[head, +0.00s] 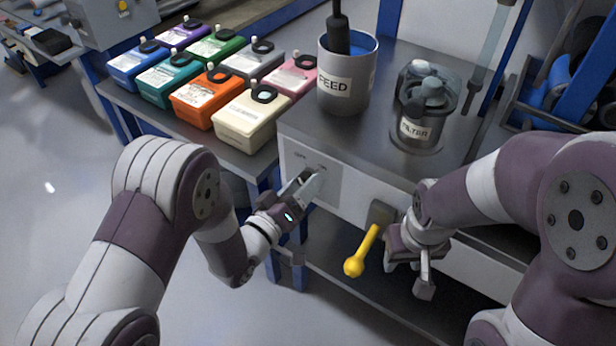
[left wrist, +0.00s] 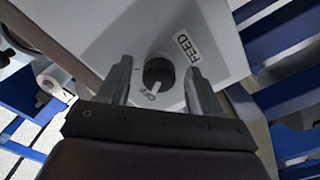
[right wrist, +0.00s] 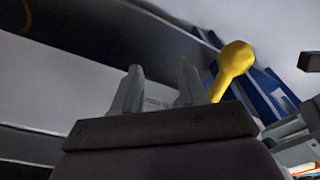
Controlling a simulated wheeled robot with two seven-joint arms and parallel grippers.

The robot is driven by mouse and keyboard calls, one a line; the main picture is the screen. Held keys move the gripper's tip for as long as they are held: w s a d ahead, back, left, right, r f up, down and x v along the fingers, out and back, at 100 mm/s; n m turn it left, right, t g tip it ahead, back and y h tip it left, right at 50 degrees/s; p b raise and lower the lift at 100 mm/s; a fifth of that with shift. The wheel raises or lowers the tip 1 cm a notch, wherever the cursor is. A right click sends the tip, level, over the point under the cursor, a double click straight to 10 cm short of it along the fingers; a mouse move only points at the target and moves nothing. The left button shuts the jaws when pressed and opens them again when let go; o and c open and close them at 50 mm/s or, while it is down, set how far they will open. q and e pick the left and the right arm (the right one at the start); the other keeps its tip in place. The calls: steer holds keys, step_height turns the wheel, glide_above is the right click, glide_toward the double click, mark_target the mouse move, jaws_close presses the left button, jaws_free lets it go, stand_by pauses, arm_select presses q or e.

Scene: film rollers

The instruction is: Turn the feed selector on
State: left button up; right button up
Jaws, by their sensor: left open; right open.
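The feed selector (left wrist: 158,72) is a dark round knob on a light panel (left wrist: 215,70), below a FEED label (left wrist: 187,48) in the left wrist view. Its white pointer mark points to the OFF lettering. In the head view the panel (head: 328,187) is on the front of the bench housing, and my gripper partly covers the knob. My left gripper (left wrist: 160,85) is open, with its fingers on either side of the knob; contact cannot be told. My right gripper (head: 408,271) is open and empty, near the yellow-ended lever.
The yellow lever (head: 361,252) sticks out from the housing front beside my right gripper. A FEED pot (head: 343,92) and a FILTER jar (head: 415,130) stand on the housing top. Several coloured cartridges, including a cream one (head: 245,123), stand on the table to the left.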

arm_select(q)
steer(key=c, duration=1.1)
steer(key=shift+o, duration=0.2)
steer(key=shift+m, duration=0.4)
steer(key=m+b, duration=0.1)
steer(key=m, duration=1)
steer(key=shift+a, duration=0.15)
steer(key=o, duration=1.1)
steer(key=shift+c, duration=0.2)
